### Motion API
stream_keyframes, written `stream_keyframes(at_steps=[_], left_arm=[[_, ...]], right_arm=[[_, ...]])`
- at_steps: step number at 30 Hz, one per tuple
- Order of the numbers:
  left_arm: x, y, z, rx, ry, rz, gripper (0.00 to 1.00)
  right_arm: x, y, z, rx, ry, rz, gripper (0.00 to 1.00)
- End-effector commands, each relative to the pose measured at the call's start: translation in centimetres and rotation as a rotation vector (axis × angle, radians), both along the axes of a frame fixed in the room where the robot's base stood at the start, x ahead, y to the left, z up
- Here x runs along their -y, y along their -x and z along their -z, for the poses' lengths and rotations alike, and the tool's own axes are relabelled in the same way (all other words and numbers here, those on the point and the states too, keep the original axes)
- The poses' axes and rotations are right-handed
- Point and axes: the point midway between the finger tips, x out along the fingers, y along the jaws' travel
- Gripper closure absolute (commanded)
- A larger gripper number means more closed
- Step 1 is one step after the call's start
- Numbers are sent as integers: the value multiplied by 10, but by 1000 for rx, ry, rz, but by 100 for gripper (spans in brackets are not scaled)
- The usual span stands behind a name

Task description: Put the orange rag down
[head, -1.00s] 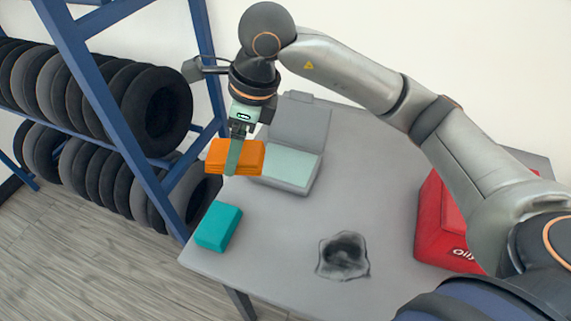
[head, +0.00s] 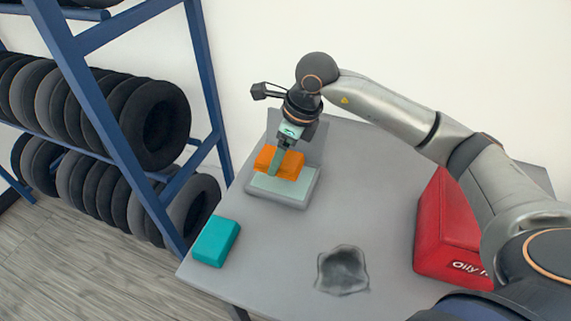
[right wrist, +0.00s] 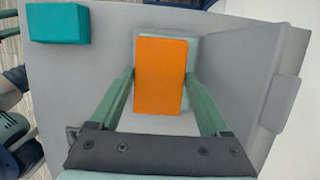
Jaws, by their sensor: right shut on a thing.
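The folded orange rag (head: 291,165) is over the grey box with a pale green inside (head: 263,190) at the back left of the table. My right gripper (head: 279,162) is shut on the rag; I cannot tell whether the rag touches the box. In the right wrist view the rag (right wrist: 160,75) sits between the two green fingers (right wrist: 158,88) and hides most of the pale inside. The box's raised lid (head: 313,150) stands behind it. My left gripper is not in view.
A teal folded cloth or block (head: 217,241) lies at the table's left edge. A crumpled dark grey rag (head: 342,270) lies near the front. A red box marked "Oily" (head: 447,235) stands at the right. A blue rack of tyres (head: 150,120) is left of the table. The table's middle is clear.

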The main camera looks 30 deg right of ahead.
Motion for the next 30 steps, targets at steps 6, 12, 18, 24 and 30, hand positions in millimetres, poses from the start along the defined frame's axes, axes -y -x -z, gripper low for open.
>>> stream_keyframes(at_steps=[6,12,18,24,30], left_arm=[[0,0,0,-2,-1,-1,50],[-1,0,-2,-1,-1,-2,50],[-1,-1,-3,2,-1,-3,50],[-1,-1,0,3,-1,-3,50],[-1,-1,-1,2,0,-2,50]], right_arm=[[9,-3,12,-1,-1,2,74],[13,-3,39,-4,-2,0,74],[13,-4,47,2,-1,-2,74],[13,-4,50,1,0,-1,74],[13,-4,49,0,-1,-1,0]])
